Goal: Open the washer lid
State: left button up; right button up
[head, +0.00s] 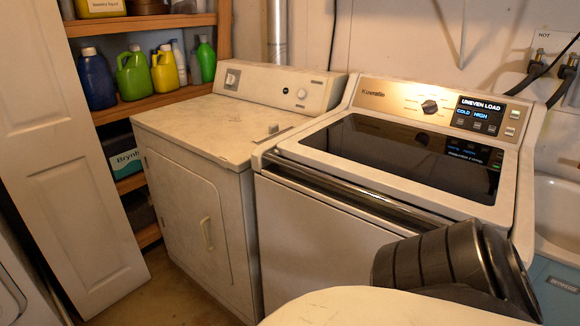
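The washer (330,235) stands right of centre in the head view, with a control panel along its back. Its lid (405,152) is a dark glass panel in a pale frame. The lid lies flat and looks shut, with a dark metallic strip (350,198) along the front edge below it. The panel display (480,115) is lit and reads "UNEVEN LOAD", "COLD" and "HIGH". Neither gripper shows. A dark link of my arm, at the lower right, hides part of the washer's front right corner.
A dryer (200,215) stands left of the washer, its front door shut. Shelves (150,108) with several bottles are behind it. A white door panel (65,150) stands at the left. A sink (557,215) and hoses are at the right. Some floor (165,290) is clear before the dryer.

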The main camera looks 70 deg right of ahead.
aim_at(459, 179)
jog(key=i, duration=0.6)
jog(key=z, duration=2.85)
